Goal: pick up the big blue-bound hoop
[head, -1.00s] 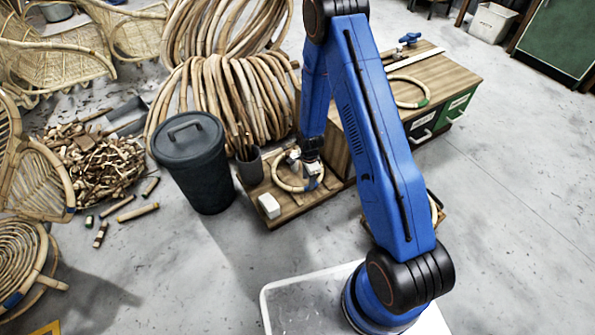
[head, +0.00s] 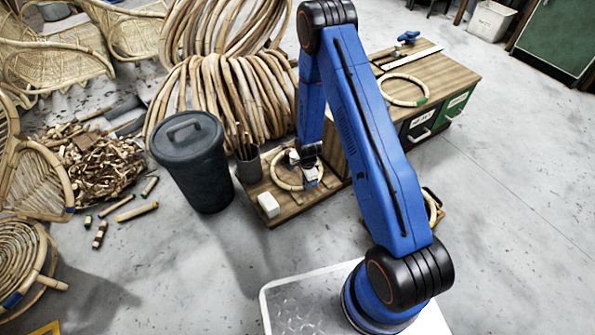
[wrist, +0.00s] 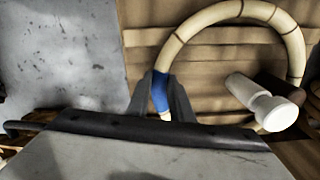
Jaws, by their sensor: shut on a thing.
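The blue-bound hoop (head: 276,177) is a pale rattan ring on a low wooden platform (head: 287,214) in the head view. It fills the upper right of the wrist view (wrist: 228,10), with its blue binding (wrist: 159,93) at its left side. My gripper (wrist: 162,98) is shut on the hoop at the blue binding, one dark finger on each side. In the head view my gripper (head: 311,172) is at the hoop's right side and partly hides it. I cannot tell whether the hoop touches the platform.
A white cylindrical piece (wrist: 262,103) lies across the hoop's right part in the wrist view. A white block (head: 268,205) and a grey pot of sticks (head: 248,166) stand nearby. A lidded bin (head: 192,165) is left. A green-bound hoop (head: 388,95) lies on the bench (head: 448,76).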

